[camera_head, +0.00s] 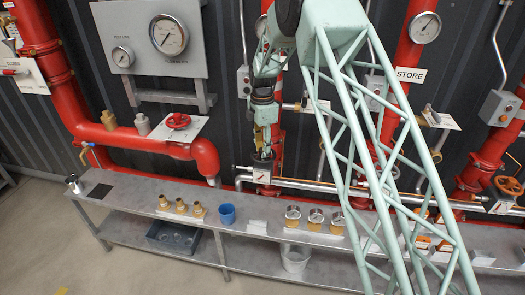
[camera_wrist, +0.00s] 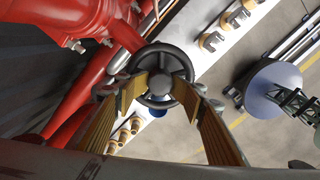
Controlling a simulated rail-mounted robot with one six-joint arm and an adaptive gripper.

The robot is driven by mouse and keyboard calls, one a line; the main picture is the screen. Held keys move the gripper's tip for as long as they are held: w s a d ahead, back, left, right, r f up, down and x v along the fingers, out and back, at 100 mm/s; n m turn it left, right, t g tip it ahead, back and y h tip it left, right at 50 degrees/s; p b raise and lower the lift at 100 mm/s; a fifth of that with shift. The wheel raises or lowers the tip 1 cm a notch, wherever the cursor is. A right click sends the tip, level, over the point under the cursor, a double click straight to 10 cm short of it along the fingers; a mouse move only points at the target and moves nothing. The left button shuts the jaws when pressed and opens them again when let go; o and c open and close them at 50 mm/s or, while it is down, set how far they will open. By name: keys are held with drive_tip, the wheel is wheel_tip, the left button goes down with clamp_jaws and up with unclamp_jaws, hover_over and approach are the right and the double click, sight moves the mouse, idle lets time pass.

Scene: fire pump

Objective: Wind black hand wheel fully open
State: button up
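The black hand wheel (camera_wrist: 163,51) shows in the wrist view, ahead of my gripper and near the middle of the picture. It is a dark round rim with spokes and a hub. My gripper (camera_wrist: 161,88) has its two yellow-brown fingers spread apart, with the tips overlapping the lower part of the wheel in the picture. I cannot tell whether they touch the rim. In the head view my gripper (camera_head: 264,140) points down at a pipe fitting above the bench. The wheel itself is not clear there, hidden by the gripper.
An orange hand wheel (camera_head: 508,186) is at far right.

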drive_tip(key=shift+f, duration=0.15)
drive_tip(key=shift+m, duration=1.8)
drive_tip(key=shift+w+m, duration=0.1)
drive_tip(key=shift+m, duration=2.1)
drive_tip(key=shift+m, duration=2.1)
drive_tip(key=shift+w+m, duration=0.1)
drive_tip(key=shift+m, duration=1.8)
